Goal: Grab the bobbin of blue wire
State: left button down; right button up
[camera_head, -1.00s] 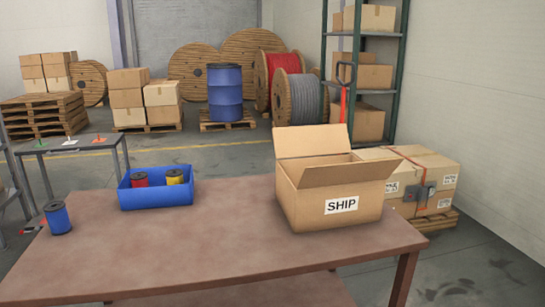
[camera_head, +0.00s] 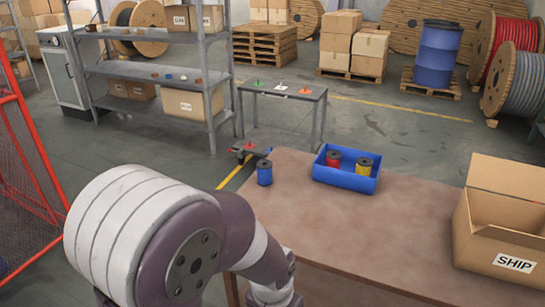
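The bobbin of blue wire (camera_head: 264,173) stands upright on the brown table (camera_head: 405,225), close to its far left corner. It is outside the blue bin. The blue bin (camera_head: 345,180) sits to its right and holds a red bobbin (camera_head: 333,160) and a yellow bobbin (camera_head: 364,166). One of my arms fills the lower left of the head view, in front of the table's left edge. Its gripper does not show, and neither does my other gripper. Nothing touches the blue bobbin.
An open carton marked SHIP (camera_head: 500,225) stands at the table's right. A small side table (camera_head: 283,92) with colored pieces stands beyond the far edge. A grey shelf (camera_head: 150,70) and a red mesh frame (camera_head: 30,170) are at left. The table's middle is clear.

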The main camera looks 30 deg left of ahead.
aim_at(265, 166)
jog(key=u, duration=1.05)
jog(key=i+j+u, duration=0.75)
jog(key=u, duration=0.2)
jog(key=i+j+u, duration=0.1)
jog(key=i+u, duration=0.85)
jog(key=i+z, duration=0.45)
jog(key=i+j+z, duration=0.25)
jog(key=i+z, duration=0.2)
jog(key=i, duration=0.2)
jog(key=i+l+z, duration=0.15)
jog(key=z, duration=0.25)
jog(key=i+z, duration=0.3)
jog(key=z, duration=0.15)
jog(key=i+z, duration=0.25)
jog(key=z, duration=0.15)
jog(key=i+z, duration=0.25)
jog(key=z, duration=0.2)
jog(key=i+z, duration=0.6)
jog(key=z, duration=0.2)
jog(key=i+z, duration=0.4)
jog(key=i+j+z, duration=0.15)
jog(key=z, duration=0.25)
jog(key=i+z, duration=0.3)
jog(key=j+z, duration=0.25)
jog(key=i+l, duration=0.05)
